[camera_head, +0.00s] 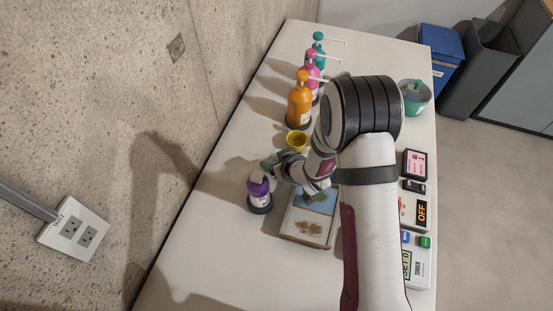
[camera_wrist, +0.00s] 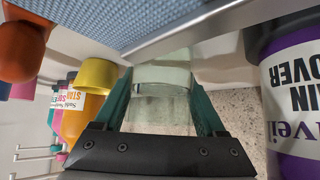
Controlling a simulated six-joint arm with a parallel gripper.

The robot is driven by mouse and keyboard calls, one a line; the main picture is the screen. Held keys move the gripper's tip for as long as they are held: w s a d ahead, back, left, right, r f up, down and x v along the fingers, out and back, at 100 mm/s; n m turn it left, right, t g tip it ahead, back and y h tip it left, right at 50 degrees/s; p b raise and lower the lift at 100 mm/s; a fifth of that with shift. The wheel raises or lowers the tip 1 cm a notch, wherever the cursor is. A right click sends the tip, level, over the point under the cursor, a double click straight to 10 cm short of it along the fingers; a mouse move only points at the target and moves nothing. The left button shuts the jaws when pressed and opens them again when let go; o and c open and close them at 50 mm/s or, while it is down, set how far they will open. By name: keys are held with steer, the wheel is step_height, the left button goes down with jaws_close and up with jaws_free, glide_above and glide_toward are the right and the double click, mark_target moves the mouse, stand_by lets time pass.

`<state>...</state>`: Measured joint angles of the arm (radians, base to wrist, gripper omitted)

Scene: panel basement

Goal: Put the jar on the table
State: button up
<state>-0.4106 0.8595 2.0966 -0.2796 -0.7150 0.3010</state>
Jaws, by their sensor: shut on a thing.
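The jar (camera_wrist: 163,82) is pale, greenish and see-through in the wrist view. It sits between the two teal fingers of my gripper (camera_wrist: 162,100), which is shut on it. In the head view my gripper (camera_head: 276,165) is above the left part of the white table (camera_head: 205,235), between a yellow cup (camera_head: 297,141) and a purple bottle (camera_head: 259,191). The jar is hard to make out there, and I cannot tell its height above the table. The purple bottle (camera_wrist: 292,95) stands close on the right in the wrist view; the yellow cup (camera_wrist: 97,76) is on the left.
A flat picture-topped box (camera_head: 308,228) lies below my wrist. Orange (camera_head: 299,103), pink (camera_head: 311,69) and teal (camera_head: 318,45) pump bottles line the back. A green pot (camera_head: 415,99) and small devices (camera_head: 414,165) occupy the right. The table's near left is clear beside the wall.

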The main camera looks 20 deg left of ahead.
steer(key=shift+f, duration=0.1)
steer(key=o, duration=1.6)
steer(key=shift+c, duration=0.2)
